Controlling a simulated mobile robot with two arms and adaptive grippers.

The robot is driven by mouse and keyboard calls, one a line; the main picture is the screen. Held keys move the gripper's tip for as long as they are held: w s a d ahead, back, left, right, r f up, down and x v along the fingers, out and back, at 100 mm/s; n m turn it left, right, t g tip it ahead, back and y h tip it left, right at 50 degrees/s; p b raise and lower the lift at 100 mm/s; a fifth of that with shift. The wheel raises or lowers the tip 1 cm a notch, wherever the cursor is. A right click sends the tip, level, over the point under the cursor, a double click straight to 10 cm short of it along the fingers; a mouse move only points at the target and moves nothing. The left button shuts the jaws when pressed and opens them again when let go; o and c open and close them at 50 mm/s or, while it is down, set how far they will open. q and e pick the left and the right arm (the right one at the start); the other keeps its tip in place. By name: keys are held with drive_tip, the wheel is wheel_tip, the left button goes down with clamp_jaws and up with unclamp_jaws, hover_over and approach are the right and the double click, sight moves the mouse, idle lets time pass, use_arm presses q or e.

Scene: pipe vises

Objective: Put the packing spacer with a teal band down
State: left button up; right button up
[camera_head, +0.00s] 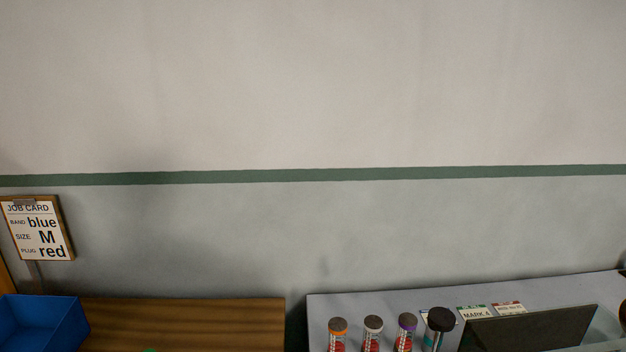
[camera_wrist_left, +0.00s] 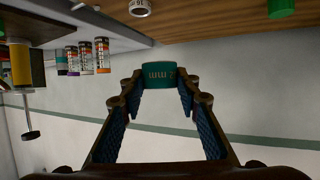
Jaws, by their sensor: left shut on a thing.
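My left gripper (camera_wrist_left: 160,83) shows in the left wrist view, which looks upside down. Its two blue-padded fingers are shut on the packing spacer with a teal band (camera_wrist_left: 159,74). The spacer is a short teal piece with pale, inverted lettering that seems to read "2 mm". It is held at the fingertips, with the pale wall behind it, and appears clear of the wooden bench top (camera_wrist_left: 215,18). Neither gripper nor the spacer shows in the head view. My right gripper is in no frame.
A white ring (camera_wrist_left: 140,8) and a green piece (camera_wrist_left: 281,8) are on the bench.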

use_arm(q)
drive_tip(key=s+d+r+m+g+h+b, duration=0.1)
drive_tip(key=s+d+r+m+g+h, duration=0.3)
drive_tip(key=s+r+m+g+h, duration=0.1)
wheel_tip(320, 180, up, 2)
drive_tip(key=s+m+h, duration=0.1)
drive_tip(key=s+m, duration=0.1)
drive_tip(key=s, duration=0.1)
drive_tip(key=shift+r+h+b, duration=0.15)
drive_tip(key=shift+h+b, duration=0.15)
